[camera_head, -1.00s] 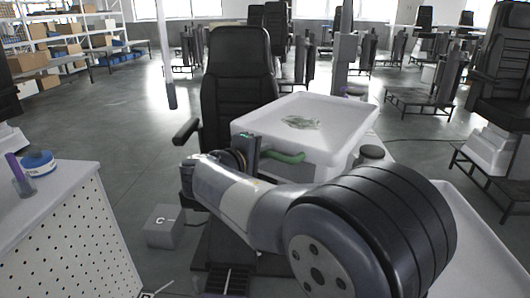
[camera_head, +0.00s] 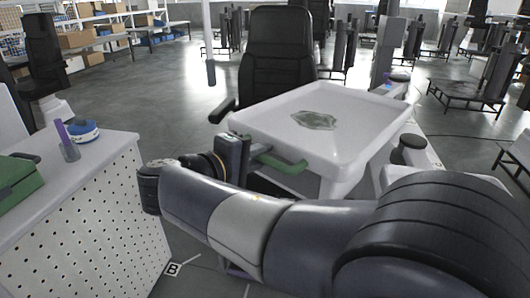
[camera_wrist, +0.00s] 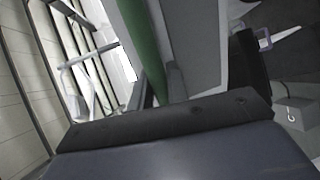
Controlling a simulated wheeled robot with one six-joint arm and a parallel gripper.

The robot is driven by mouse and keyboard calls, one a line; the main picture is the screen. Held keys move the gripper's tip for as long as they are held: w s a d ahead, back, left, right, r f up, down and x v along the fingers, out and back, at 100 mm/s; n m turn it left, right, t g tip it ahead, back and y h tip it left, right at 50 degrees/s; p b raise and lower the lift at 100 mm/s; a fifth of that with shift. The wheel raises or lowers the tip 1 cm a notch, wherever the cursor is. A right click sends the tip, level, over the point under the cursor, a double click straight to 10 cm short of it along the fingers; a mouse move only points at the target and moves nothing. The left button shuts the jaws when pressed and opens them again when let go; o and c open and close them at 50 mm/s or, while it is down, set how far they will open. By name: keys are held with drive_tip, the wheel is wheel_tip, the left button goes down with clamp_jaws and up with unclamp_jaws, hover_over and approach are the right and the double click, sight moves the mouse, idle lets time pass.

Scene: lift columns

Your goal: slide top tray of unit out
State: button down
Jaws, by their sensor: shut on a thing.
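The top tray (camera_head: 375,112) is white and shallow with a raised rim, right of centre in the head view. A green bar handle (camera_head: 288,166) sticks out from its near side. My gripper (camera_head: 248,152) is shut on this handle at its left end. In the wrist view the handle (camera_wrist: 141,45) runs down between the fingers (camera_wrist: 162,88), beside a grey-white wall that seems to be the tray's. The rest of the unit (camera_head: 421,160) shows as white parts to the right; my arm hides much of it.
A dull green flat item (camera_head: 313,119) lies in the tray. A black chair (camera_head: 278,62) stands close behind. A perforated white bench (camera_head: 90,220) at left carries a blue-and-white roll (camera_head: 84,132) and a green box (camera_head: 18,182). A black knob (camera_head: 412,150) is at the tray's right.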

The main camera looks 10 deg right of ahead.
drive_tip(key=c, duration=1.4)
unclamp_jaws()
drive_tip(key=v, duration=1)
drive_tip(key=shift+s+a+p, duration=0.25)
drive_tip(key=shift+p, duration=0.05)
drive_tip(key=x, duration=1)
drive_tip(key=shift+w+d+b, duration=0.3)
